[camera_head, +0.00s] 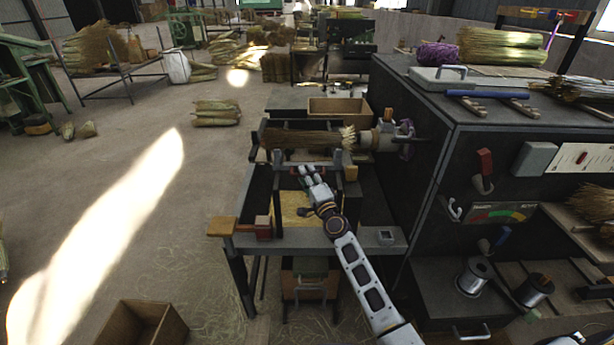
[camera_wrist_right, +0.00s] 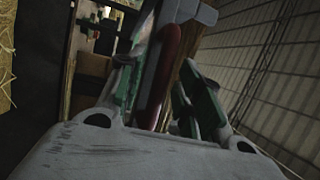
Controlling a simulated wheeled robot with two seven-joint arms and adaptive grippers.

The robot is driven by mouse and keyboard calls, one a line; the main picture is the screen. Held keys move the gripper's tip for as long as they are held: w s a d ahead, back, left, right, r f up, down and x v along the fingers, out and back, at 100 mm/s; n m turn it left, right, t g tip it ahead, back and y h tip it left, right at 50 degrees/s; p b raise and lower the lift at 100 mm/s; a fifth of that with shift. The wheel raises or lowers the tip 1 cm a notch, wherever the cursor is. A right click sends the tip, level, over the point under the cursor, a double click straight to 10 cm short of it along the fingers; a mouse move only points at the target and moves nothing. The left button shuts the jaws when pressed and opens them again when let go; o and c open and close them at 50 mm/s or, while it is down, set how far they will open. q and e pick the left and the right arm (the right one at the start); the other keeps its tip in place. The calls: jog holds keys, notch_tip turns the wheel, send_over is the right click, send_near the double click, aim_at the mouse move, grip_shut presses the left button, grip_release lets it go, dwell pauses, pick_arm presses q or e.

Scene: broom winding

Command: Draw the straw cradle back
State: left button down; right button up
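A brown straw bundle (camera_head: 300,140) lies across the dark-framed straw cradle (camera_head: 262,155) on the bench. Its pale end is at the grey winding head (camera_head: 385,137) on the right. My right gripper (camera_head: 311,172) is at the near side of the cradle, its fingers apart. In the right wrist view, its green-padded fingers (camera_wrist_right: 160,98) stand either side of a red bar (camera_wrist_right: 174,50), with a gap beside the right pad. I cannot tell whether either finger touches the bar. My left gripper is not in view.
A wooden handle with a red block (camera_head: 262,226) is at the bench's left front corner. The black machine cabinet (camera_head: 420,160) stands close on the right. A wooden box (camera_head: 340,108) sits behind the cradle. The floor to the left is mostly clear.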

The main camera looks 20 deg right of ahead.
jog(key=shift+w, duration=0.3)
grip_shut()
dwell(0.4)
